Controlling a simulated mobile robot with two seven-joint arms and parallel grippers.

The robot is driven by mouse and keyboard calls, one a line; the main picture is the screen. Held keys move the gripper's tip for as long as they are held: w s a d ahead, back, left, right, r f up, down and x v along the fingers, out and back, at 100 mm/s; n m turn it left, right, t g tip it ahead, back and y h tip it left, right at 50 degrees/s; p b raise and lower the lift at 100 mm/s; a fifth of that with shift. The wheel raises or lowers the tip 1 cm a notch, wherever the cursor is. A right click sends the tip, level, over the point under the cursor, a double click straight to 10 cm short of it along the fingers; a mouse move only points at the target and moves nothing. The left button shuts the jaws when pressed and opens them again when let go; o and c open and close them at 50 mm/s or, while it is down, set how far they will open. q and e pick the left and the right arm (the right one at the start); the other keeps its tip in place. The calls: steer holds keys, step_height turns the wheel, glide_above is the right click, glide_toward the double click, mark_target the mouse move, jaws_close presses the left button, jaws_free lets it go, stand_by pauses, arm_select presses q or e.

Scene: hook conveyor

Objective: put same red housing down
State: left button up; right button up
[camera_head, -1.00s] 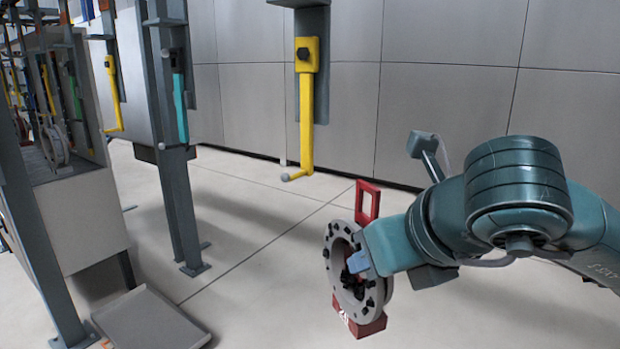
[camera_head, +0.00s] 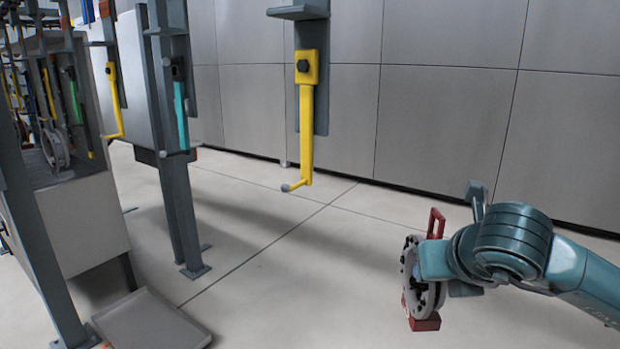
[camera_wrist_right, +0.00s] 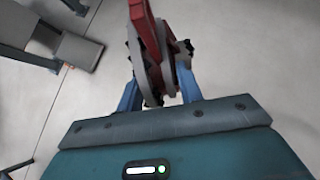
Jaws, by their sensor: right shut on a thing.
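The red housing (camera_head: 437,222) carries a grey round flange (camera_head: 409,272) with dark bolts and a red block at its lower end. It hangs in the air at the lower right of the head view, upright. My right gripper (camera_head: 418,265) is shut on it; its fingertips are mostly hidden by the flange. In the right wrist view the red housing (camera_wrist_right: 146,40) is seen edge-on between the two blue fingers of my right gripper (camera_wrist_right: 158,92). My left gripper is not in view.
A yellow hook (camera_head: 306,130) hangs at the centre before the grey wall. A teal hook (camera_head: 181,112) hangs by a post at left. A grey low tray (camera_head: 150,322) lies on the floor at lower left. The floor between is clear.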

steer(key=shift+r+p, duration=0.4)
steer(key=shift+r, duration=0.55)
arm_select(q)
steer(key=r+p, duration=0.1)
steer(key=p, duration=0.2)
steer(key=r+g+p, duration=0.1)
steer(key=p, duration=0.2)
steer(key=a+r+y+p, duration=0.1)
steer(key=p, duration=0.3)
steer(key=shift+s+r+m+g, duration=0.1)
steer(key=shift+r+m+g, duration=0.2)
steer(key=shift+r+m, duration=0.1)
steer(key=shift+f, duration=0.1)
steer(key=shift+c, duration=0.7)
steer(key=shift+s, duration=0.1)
arm_select(e)
step_height(320, 180, up, 10)
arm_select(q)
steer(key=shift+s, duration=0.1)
arm_select(e)
steer(key=shift+s+f, duration=0.1)
steer(key=shift+f, duration=0.05)
